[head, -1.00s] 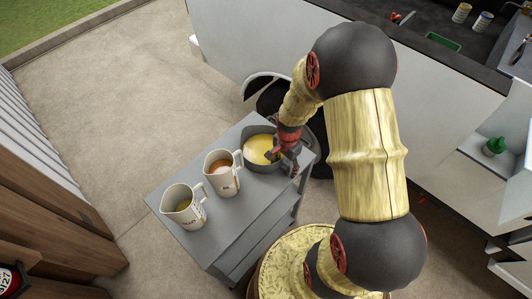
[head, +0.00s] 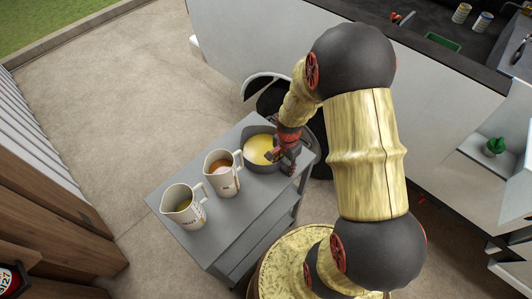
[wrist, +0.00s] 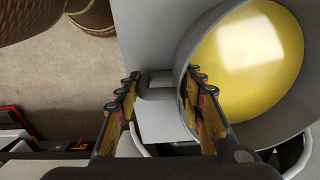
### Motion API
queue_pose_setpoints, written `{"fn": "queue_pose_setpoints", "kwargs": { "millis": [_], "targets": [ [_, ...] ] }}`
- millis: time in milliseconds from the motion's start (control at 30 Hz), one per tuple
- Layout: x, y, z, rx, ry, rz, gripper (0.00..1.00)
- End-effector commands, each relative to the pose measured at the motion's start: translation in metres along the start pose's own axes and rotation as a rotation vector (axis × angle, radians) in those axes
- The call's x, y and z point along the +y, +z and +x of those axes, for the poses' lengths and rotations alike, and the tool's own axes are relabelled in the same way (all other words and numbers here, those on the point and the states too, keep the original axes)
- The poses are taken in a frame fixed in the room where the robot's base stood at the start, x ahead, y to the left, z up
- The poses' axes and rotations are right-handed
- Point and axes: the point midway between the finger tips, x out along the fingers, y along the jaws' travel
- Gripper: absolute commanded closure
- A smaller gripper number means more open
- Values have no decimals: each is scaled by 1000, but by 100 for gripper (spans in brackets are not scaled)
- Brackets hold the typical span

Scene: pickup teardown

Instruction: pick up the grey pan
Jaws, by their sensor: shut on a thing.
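The grey pan (head: 249,159) with a yellow inside stands at the far end of the grey cart's top in the head view. In the wrist view the pan (wrist: 183,72) fills the right side, its yellow bottom facing the camera. My gripper (head: 283,156) is at the pan's right side. In the wrist view my gripper (wrist: 163,90) has its two fingers on either side of the pan's wall and grey handle part, shut on the pan. The exact contact is partly hidden by the fingers. I cannot tell whether the pan is clear of the cart top.
Two white measuring jugs stand on the cart (head: 232,213): one jug (head: 222,185) close beside the pan, another jug (head: 184,209) at the near left end. A pickup's pale side (head: 240,45) and dark wheel lie behind. Open concrete floor (head: 110,100) is left.

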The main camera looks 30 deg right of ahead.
Motion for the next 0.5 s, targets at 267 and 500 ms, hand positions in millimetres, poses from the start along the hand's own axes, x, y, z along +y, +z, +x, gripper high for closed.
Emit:
{"fn": "queue_pose_setpoints", "kwargs": {
  "millis": [267,500],
  "targets": [
    [0,0,0,-1,1,0,97],
    [0,0,0,-1,1,0,100]
  ]
}}
